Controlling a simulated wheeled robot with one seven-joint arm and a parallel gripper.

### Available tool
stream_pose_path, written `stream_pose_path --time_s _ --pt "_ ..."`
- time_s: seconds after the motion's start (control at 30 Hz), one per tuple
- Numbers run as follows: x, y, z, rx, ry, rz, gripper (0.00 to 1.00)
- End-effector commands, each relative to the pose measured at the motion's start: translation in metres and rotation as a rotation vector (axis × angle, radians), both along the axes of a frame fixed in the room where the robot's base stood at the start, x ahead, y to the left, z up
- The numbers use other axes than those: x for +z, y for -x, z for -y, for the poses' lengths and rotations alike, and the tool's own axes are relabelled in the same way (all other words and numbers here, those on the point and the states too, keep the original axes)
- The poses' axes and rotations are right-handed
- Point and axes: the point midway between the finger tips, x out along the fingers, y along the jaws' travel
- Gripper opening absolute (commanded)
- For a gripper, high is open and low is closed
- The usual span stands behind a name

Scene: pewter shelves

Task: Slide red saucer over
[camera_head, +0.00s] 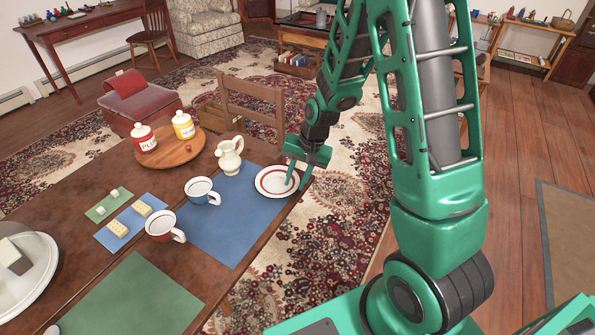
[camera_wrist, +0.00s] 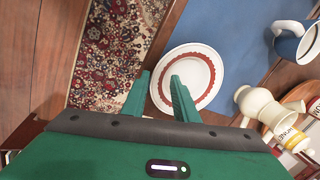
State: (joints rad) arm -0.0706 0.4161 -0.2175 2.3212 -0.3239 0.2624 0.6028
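The red saucer (camera_head: 268,181) is white with a red ring and lies flat at the table's right edge, partly on the blue mat (camera_head: 228,222). In the wrist view the saucer (camera_wrist: 204,62) sits ahead of my fingers. My gripper (camera_head: 297,183) points down at the saucer's right rim. Its two fingers (camera_wrist: 159,78) are spread apart, one over the saucer's inside and one outside its rim, with the rim between them in the picture. I cannot tell whether they touch the saucer.
A cream pitcher (camera_head: 230,158) stands close to the saucer's left. A blue cup (camera_head: 201,191) and a red cup (camera_head: 164,227) stand farther left. A round wooden board (camera_head: 183,154) carries two jars. A wooden chair (camera_head: 252,105) stands behind the table. The blue mat's front part is clear.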

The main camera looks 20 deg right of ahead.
Motion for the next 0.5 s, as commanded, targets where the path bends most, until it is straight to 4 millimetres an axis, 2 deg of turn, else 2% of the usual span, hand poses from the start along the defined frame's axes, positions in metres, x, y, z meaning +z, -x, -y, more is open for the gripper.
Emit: stream_pose_path --time_s 0.17,0.47,0.5 --pt "-0.0095 -0.0014 -0.0019 0.000 0.000 0.000 0.27" --pt "-0.0105 -0.0017 -0.0023 0.000 0.000 0.001 0.27" --pt "-0.0104 -0.0018 -0.0022 0.000 0.000 0.001 0.22"
